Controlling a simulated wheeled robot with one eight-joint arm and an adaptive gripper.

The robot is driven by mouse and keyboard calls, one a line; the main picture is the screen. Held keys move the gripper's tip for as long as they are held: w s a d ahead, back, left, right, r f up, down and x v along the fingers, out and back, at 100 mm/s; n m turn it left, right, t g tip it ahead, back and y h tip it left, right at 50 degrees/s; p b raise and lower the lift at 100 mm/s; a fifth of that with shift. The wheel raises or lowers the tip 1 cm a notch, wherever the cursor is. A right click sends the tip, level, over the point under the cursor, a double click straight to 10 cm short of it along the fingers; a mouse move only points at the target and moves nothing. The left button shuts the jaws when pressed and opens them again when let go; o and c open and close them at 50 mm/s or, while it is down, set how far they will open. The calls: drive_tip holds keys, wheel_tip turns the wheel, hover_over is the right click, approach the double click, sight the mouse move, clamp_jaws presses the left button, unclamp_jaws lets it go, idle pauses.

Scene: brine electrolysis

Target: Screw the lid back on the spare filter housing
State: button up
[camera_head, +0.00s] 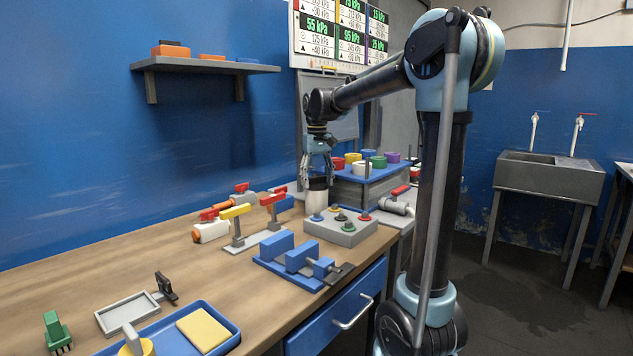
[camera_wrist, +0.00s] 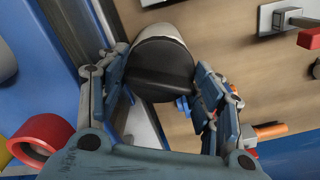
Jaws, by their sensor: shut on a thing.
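The spare filter housing (camera_head: 316,201) is a white upright cylinder on the bench, behind the grey block with coloured knobs. Its dark lid (camera_head: 317,184) sits at its top, between the fingers of my gripper (camera_head: 318,178), which points down from above. In the wrist view the black lid (camera_wrist: 160,72) fills the space between my gripper's two fingers (camera_wrist: 160,82), which are shut on it. The white housing (camera_wrist: 158,32) shows just beyond the lid. The lid looks in line with the housing; I cannot tell whether the threads are engaged.
The grey knob block (camera_head: 340,228) stands close in front of the housing. A blue rack (camera_head: 375,172) with coloured cups is just right and behind. Pipes with red-handled valves (camera_head: 242,188) lie to the left. A blue clamp fixture (camera_head: 290,258) is nearer. Bare bench (camera_head: 150,250) lies left.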

drive_tip(key=m, duration=0.4)
drive_tip(key=shift+m, duration=0.9)
drive_tip(key=shift+m, duration=1)
drive_tip(key=m, duration=0.3)
drive_tip(key=shift+m, duration=0.3)
drive_tip(key=m, duration=0.4)
drive_tip(key=shift+m, duration=0.9)
